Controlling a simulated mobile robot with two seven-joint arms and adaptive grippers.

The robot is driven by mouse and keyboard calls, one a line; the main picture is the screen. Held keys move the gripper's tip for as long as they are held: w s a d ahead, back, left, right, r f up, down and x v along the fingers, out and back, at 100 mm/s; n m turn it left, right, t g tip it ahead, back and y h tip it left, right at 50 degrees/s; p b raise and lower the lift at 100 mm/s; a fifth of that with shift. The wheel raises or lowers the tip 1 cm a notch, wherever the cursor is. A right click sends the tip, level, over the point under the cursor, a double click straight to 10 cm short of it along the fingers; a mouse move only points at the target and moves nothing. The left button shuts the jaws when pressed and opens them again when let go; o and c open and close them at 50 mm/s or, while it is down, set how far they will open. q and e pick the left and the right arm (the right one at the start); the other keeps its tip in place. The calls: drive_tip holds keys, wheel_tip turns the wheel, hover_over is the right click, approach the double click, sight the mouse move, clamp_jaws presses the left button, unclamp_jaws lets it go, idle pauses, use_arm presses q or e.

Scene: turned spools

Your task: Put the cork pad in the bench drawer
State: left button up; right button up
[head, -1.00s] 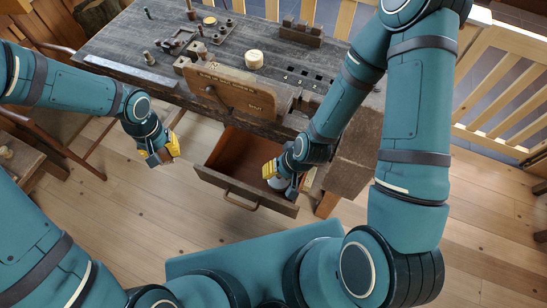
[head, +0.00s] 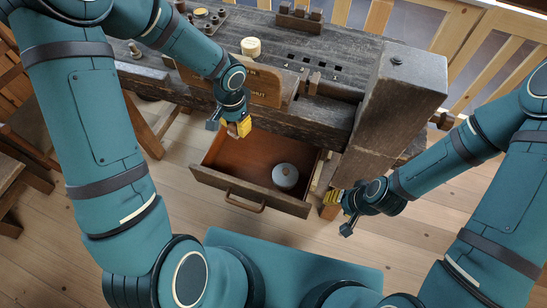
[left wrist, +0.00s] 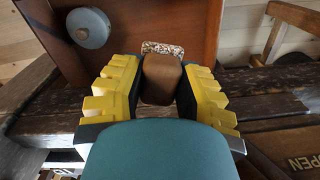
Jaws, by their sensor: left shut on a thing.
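The cork pad (left wrist: 160,78) is a brown wooden block with a speckled cork face. In the left wrist view it sits between the yellow fingers of my left gripper (left wrist: 158,88), which is shut on it. In the head view my left gripper (head: 236,127) hangs at the bench's front edge, above the back left part of the drawer. The bench drawer (head: 249,189) is pulled open, with a reddish-brown inside. My right gripper (head: 344,212) is outside the drawer, beyond its right end; its finger opening is unclear.
A grey round disc with a knob (head: 285,176) lies in the drawer's right part; the left part of its floor looks bare. The bench (head: 345,62) carries a cream cylinder (head: 251,47) and a block rack (head: 299,22). A thick bench leg (head: 385,120) stands right of the drawer.

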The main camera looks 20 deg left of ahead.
use_arm(q)
drive_tip(key=a+f+m+b, duration=0.2)
drive_tip(key=a+f+m, duration=0.3)
drive_tip(key=f, duration=0.5)
drive_tip(key=b, duration=0.2)
hover_over(231, 161)
drive_tip(key=shift+m, duration=0.3)
wheel_tip(231, 161, down, 6)
drive_tip(key=shift+f+b, duration=0.55)
drive_tip(key=shift+f, duration=1.4)
use_arm(e)
wheel_tip(231, 161, down, 6)
drive_tip(key=shift+f, duration=0.15)
drive_tip(key=shift+d, duration=0.15)
use_arm(q)
drive_tip(key=shift+f, duration=0.15)
drive_tip(key=o, duration=0.9)
drive_tip(key=shift+o, duration=0.2)
use_arm(e)
drive_tip(key=shift+f, duration=0.15)
